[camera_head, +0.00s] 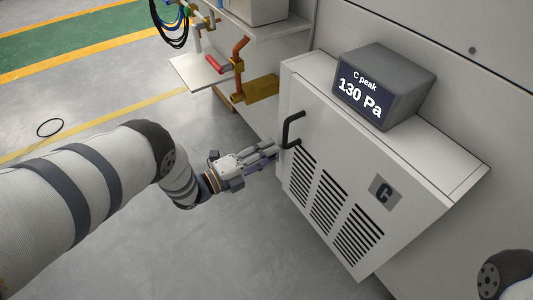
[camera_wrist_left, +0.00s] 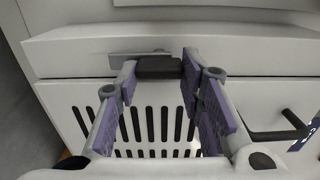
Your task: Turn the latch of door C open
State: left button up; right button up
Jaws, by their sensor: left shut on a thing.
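Door C (camera_head: 330,175) is a white cabinet door with dark vent slots, a black bar handle (camera_head: 291,130) and a grey plate marked C (camera_head: 384,193). It looks closed. My left gripper (camera_head: 272,152) is at the door's left edge, just below the handle. In the left wrist view its purple-padded fingers are shut on a dark block, the latch (camera_wrist_left: 158,67), which lies by a flat grey metal strip (camera_wrist_left: 125,54). In the head view the latch is hidden by the fingers. The handle also shows at the right in the left wrist view (camera_wrist_left: 280,134). My right gripper is out of view.
A grey display box (camera_head: 385,85) reading "C peak 130 Pa" stands on the cabinet top. The floor left of the door is clear except for a black ring (camera_head: 50,127).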

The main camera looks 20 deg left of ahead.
pick_arm(q)
jog(key=shift+a, duration=0.1)
dwell(0.3)
jog(key=o, duration=1.2)
jog(key=shift+c, duration=0.2)
jog(key=v, duration=1.2)
